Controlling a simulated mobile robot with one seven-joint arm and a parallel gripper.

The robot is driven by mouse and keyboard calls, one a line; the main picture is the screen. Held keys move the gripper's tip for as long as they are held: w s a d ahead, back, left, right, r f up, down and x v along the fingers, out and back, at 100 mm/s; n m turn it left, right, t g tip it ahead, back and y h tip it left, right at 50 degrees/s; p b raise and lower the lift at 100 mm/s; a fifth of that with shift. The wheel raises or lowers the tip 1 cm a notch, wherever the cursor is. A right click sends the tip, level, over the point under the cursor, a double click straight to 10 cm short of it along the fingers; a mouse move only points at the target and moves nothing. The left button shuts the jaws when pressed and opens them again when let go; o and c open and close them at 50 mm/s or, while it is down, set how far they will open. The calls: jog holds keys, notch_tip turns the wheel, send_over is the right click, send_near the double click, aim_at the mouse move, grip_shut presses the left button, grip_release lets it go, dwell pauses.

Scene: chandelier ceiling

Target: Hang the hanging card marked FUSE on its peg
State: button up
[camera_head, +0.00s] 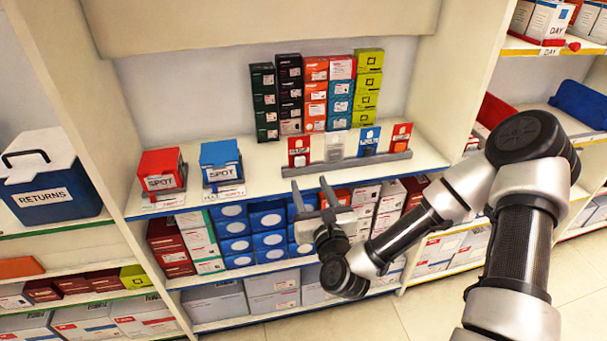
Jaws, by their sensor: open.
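A red SPOT box (162,172) and a blue SPOT box (221,162) stand on the shelf at left. Stacked boxes (315,95) stand behind the cards. A RETURNS case (48,180) is far left. Bare shelf (262,165) lies left of the rail.

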aim_at(301, 164)
jog(key=shift+b+x, duration=0.35)
jog(key=shift+x, duration=5)
jog(key=shift+f, duration=0.1)
jog(key=c, duration=0.3)
jog(key=shift+r+p, duration=1.5)
jog(key=shift+r, duration=0.75)
jog(key=shift+r+p+v, duration=0.15)
jog(key=shift+r+v, duration=0.1)
jog(key=shift+v, duration=1.45)
jog(key=shift+r+p+v, duration=0.2)
jog(key=shift+r+v, duration=0.1)
jog(key=shift+v, duration=1.35)
jog(key=shift+r+p+v, duration=0.15)
jog(key=shift+r+v, duration=0.1)
jog(key=shift+v, duration=1.45)
